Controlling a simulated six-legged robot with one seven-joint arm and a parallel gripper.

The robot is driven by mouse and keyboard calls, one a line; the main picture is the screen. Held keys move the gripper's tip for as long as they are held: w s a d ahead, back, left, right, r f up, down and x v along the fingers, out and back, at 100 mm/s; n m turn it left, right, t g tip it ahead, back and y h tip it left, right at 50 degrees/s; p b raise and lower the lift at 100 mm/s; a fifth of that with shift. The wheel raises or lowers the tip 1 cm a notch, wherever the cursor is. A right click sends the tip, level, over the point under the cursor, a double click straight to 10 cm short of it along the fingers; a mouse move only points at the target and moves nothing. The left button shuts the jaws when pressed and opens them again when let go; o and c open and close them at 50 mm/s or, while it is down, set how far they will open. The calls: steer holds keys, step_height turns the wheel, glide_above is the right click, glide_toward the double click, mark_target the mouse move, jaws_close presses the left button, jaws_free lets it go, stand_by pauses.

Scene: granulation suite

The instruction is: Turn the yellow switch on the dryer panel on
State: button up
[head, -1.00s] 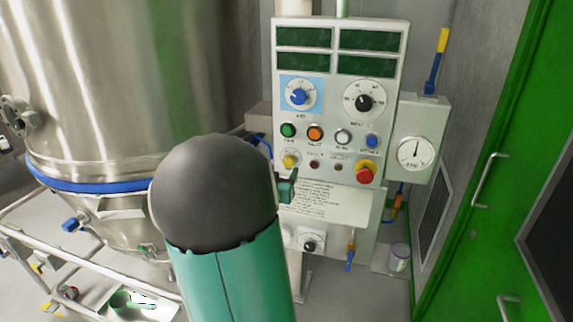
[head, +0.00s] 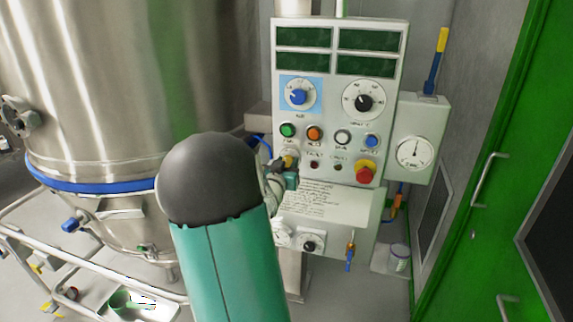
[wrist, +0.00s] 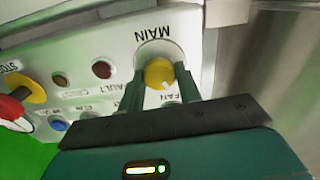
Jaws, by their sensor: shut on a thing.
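The yellow switch (wrist: 158,73) is a round yellow knob under the word MAIN in the wrist view. In the head view it shows in part (head: 289,161), at the lower left of the dryer panel (head: 340,107). My gripper (wrist: 162,84) has one green finger on each side of the knob and is shut on it. In the head view my gripper (head: 283,172) is at the panel's lower left, partly hidden behind my own arm. A pale mark sits on the knob's lower right in the wrist view.
A red mushroom button (head: 365,172) on a yellow base sits right of the switch. Green (head: 288,130), orange (head: 314,133) and other buttons are just above. A gauge box (head: 413,150) is at right, a steel vessel (head: 110,90) at left.

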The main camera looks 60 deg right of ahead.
steer(key=shift+m, duration=0.4)
steer(key=m, duration=1.1)
steer(key=shift+f, duration=0.1)
stand_by(0.6)
steer(key=o, duration=1)
steer(key=shift+a, duration=0.15)
steer(key=s+a, duration=0.2)
steer(key=a, duration=1.1)
steer(key=shift+s+a, duration=0.15)
steer(key=shift+a, duration=0.05)
